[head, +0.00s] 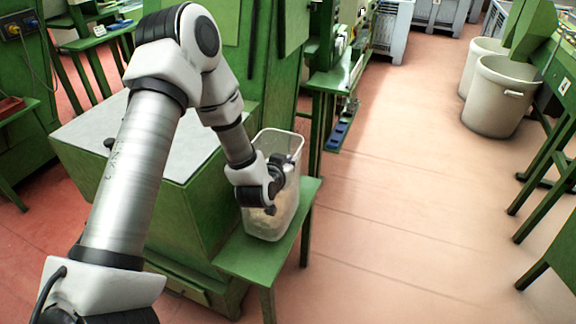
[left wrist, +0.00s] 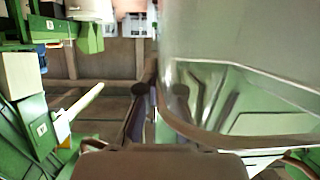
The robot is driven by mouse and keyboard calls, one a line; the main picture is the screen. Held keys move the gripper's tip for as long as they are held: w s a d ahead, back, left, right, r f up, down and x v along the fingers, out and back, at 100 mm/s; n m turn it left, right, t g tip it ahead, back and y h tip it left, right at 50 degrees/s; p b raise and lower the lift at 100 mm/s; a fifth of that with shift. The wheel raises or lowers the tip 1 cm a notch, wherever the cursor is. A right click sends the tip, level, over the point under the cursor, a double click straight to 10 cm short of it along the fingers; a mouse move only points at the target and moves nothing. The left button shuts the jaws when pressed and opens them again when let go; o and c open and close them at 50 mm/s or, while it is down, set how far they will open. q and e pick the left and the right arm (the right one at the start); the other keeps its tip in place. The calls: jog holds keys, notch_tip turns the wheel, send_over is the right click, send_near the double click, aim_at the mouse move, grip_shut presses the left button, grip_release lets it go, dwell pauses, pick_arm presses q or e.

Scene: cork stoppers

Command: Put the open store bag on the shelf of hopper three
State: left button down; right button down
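A tall, open-topped translucent container (head: 287,215), the only bag-like thing I see, stands upright on a small green shelf (head: 243,262) beside a green machine with a pale top. Something pale brownish shows low inside it. My left gripper (head: 275,182) is at the container's near upper side. In the left wrist view the container's clear wall (left wrist: 235,75) fills the right side, and its edge runs between the two dark fingertips (left wrist: 158,92), which appear closed on it. No hopper number is readable on this machine. My right gripper is not in view.
The green machine's pale top (head: 120,135) lies left of the shelf. Two beige bins (head: 497,100) stand at the upper right beside a green machine (head: 555,90) marked 4. The reddish floor between is clear. Green stands line the back.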

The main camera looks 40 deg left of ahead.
pick_arm(q)
jog(key=f, duration=0.1)
jog(key=w+f, duration=0.1)
jog(key=a+f, duration=0.1)
jog(key=shift+w+f, duration=0.2)
jog(key=shift+f, duration=0.2)
jog(key=shift+s+f, duration=0.1)
jog(key=c, duration=1.3)
grip_release()
